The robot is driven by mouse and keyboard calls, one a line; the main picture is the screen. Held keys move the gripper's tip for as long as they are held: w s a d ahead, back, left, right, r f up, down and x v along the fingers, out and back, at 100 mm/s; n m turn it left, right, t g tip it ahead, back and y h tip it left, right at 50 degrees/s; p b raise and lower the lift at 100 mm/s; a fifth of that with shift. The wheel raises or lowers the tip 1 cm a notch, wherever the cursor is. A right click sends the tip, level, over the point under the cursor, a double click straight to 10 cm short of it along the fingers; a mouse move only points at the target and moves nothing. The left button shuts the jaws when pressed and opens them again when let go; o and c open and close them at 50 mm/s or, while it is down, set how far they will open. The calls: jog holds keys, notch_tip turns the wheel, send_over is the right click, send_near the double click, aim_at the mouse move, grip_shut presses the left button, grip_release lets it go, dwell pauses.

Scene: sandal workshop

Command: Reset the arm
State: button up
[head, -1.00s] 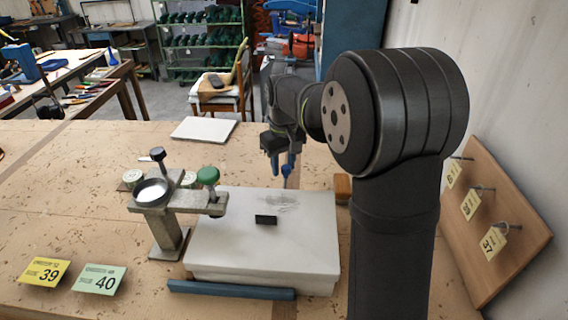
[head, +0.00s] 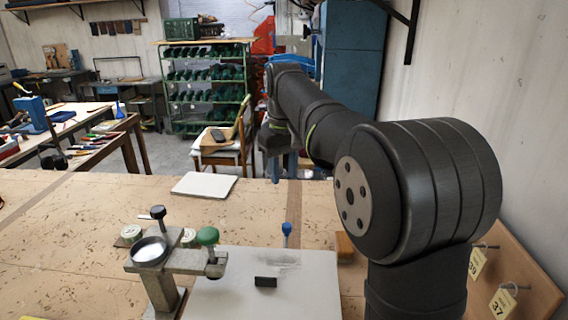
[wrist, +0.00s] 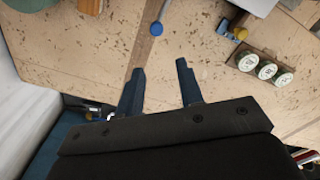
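My gripper (head: 284,168) is raised at the end of my outstretched arm, beyond the pale slab (head: 215,300) in the head view. In the wrist view my gripper (wrist: 160,70) has its two dark blue fingers spread apart with nothing between them. A small black block (head: 265,282) lies on the slab.
A white board (head: 204,186) lies farther back. Small tins (wrist: 266,70) show in the wrist view. A peg board (head: 530,285) leans at right.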

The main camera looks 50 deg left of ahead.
aim_at(284, 224)
jog(key=shift+r, duration=0.9)
notch_tip(284, 224, down, 18)
jog(key=shift+r, duration=0.2)
dwell(0.5)
